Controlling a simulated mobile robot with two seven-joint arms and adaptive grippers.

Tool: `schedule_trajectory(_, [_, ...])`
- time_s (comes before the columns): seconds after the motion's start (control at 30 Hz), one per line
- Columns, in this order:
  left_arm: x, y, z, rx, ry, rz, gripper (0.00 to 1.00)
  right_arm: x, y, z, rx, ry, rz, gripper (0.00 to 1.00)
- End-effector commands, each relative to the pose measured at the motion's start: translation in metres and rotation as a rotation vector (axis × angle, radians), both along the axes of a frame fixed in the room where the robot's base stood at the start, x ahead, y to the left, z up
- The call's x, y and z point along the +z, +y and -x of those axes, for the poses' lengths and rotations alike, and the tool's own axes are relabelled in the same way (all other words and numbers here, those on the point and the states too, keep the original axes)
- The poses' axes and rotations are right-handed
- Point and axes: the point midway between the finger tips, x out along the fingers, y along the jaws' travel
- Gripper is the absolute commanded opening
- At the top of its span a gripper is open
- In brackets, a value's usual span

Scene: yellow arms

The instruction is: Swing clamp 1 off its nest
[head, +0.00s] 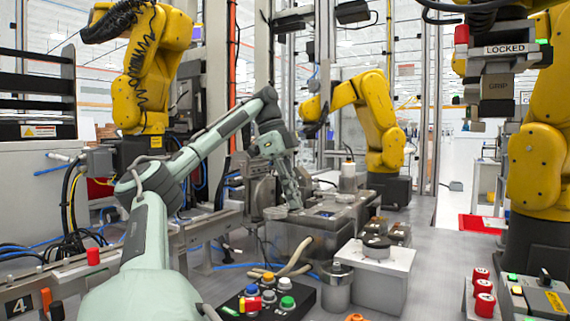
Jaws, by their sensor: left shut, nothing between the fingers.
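My left arm reaches in from the lower left, and my left gripper (295,207) points down at the near left part of a grey metal fixture (305,240). Its fingers are shut with nothing seen between them. A small round disc (275,212) lies just left of the fingertips. Dark flat parts (328,213) lie on the fixture top to the right of them. I cannot tell which part is clamp 1 or its nest, nor whether the fingertips touch anything. My right gripper is not in view.
A button box (270,298) and a metal cylinder (337,288) stand in front of the fixture. A white block with a round dark part (385,265) stands to the right. Yellow robot arms (383,120) stand behind and on both sides. Bare tabletop (440,250) lies at the right.

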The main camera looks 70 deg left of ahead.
Motion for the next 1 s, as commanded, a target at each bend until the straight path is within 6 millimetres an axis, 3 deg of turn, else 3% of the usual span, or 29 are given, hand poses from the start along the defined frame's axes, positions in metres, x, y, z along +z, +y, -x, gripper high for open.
schedule_trajectory(0.5, [0.062,0.021,0.01,0.003,0.005,-0.001,0.0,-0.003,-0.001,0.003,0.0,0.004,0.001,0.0])
schedule_trajectory(1.0, [0.073,0.024,0.01,-0.001,-0.003,-0.001,0.0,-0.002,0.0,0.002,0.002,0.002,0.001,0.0])
